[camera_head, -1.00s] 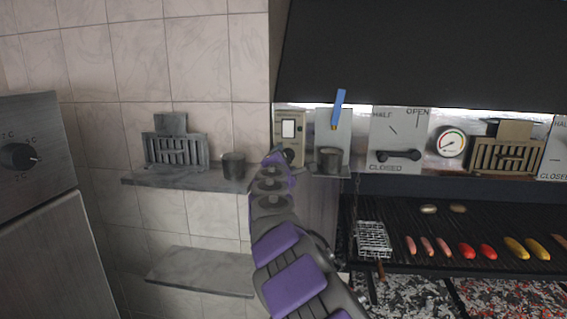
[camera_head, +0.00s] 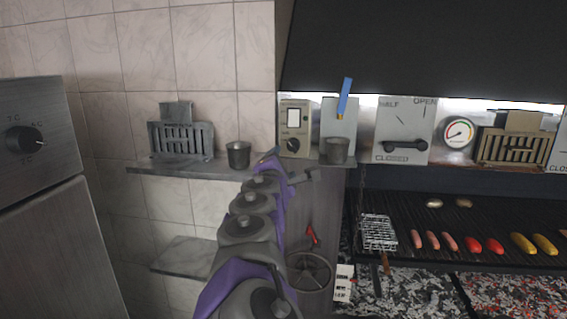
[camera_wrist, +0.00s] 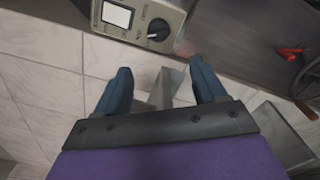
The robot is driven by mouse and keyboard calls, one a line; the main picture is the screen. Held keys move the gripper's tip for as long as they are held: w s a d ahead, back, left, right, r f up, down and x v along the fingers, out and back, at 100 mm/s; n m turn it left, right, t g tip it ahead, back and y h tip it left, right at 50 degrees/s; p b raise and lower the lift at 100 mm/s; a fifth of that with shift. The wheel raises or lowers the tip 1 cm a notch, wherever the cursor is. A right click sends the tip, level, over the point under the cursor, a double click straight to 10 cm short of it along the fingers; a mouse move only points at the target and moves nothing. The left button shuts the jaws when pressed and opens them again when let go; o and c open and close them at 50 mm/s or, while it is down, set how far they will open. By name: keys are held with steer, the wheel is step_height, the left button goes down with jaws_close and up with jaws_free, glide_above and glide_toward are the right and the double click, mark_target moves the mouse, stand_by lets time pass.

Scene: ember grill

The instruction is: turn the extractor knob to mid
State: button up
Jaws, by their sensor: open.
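The extractor knob, taken to be the round black knob (camera_head: 294,146), sits low on a beige control panel (camera_head: 286,118) with a white rectangle above it. In the wrist view, the knob (camera_wrist: 158,30) and panel (camera_wrist: 117,15) are at the top. Small lettering surrounds the knob but is too small to read. My gripper (camera_wrist: 160,68) is open, its two blue-grey fingers apart below the knob in that view and not touching it. In the head view, my gripper (camera_head: 292,172) is just below the panel, seen edge-on.
A metal cup (camera_head: 238,155) stands on the wall shelf (camera_head: 150,168) at left; another cup (camera_head: 337,151) stands right of the panel. A blue-handled tool (camera_head: 344,98) hangs above it. A damper plate (camera_head: 404,122) is farther right, above the food-covered grill (camera_head: 500,210).

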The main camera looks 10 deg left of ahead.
steer(key=shift+s+a, duration=0.1)
steer(key=shift+s, duration=2.35)
